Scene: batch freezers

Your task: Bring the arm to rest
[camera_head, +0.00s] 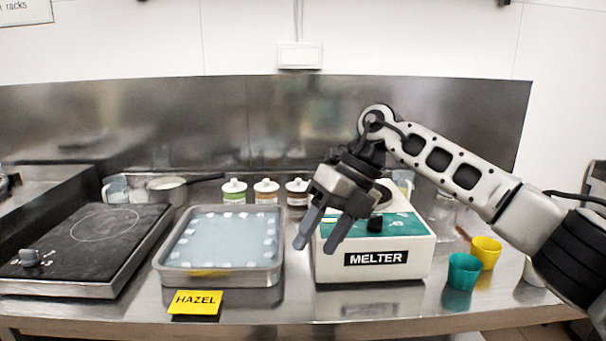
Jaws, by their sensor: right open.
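My right arm comes in from the right. Its gripper (318,238) hangs with the fingers pointing down and to the left, in front of the left part of the white melter (412,266). The fingers are apart and nothing shows between them. The gripper covers part of the melter's green top, and I cannot tell whether it touches it. My left gripper does not show.
A metal tray (218,275) with pale contents stands left of the melter, behind a yellow HAZEL card (196,302). A black hot plate (78,250) is at far left. Three lidded jars (266,192) stand behind. Teal (461,272) and yellow (486,252) cups are at right.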

